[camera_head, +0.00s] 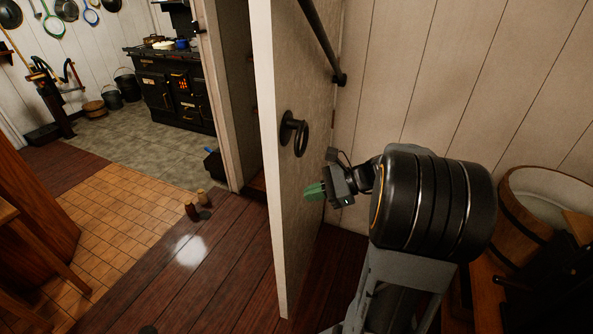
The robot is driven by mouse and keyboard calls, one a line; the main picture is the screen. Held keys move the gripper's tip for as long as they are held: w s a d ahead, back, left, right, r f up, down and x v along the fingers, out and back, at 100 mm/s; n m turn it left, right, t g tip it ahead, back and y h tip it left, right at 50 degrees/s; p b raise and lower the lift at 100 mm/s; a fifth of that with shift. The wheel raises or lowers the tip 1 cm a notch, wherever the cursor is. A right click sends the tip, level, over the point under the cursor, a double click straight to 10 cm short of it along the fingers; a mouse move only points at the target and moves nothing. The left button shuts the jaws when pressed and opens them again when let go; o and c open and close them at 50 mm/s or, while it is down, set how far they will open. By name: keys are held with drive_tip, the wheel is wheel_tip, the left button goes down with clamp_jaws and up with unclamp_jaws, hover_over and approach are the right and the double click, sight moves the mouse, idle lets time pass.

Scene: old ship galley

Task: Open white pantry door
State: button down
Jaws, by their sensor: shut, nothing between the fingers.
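The white pantry door (294,227) stands open, its pale edge facing me and its broad face turned to the right. A dark bar (318,36) slants across the upper part. My gripper (308,192), with green fingers, is shut and empty on the right side of the door, a little below the ring handle. It is close to the door's face; I cannot tell if it touches. Part of the pantry opening (238,100) shows to the left of the door.
A white plank wall (440,80) and a wooden tub (522,228) are close on my right. Bare wooden floor (215,275) lies left of the door, with two small bottles (192,210) on it. A black stove (170,90) stands farther back.

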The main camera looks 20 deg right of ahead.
drive_tip(key=w+d+m+t+y, duration=0.1)
drive_tip(key=w+d+m+t, duration=0.1)
drive_tip(key=d+m+t, duration=0.6)
drive_tip(key=n+g, duration=0.1)
drive_tip(key=g, duration=0.1)
approach(289, 163)
drive_tip(key=x, duration=0.7)
drive_tip(key=shift+w+a+f, duration=0.1)
drive_tip(key=shift+w, duration=0.15)
drive_tip(key=shift+t, duration=0.3)
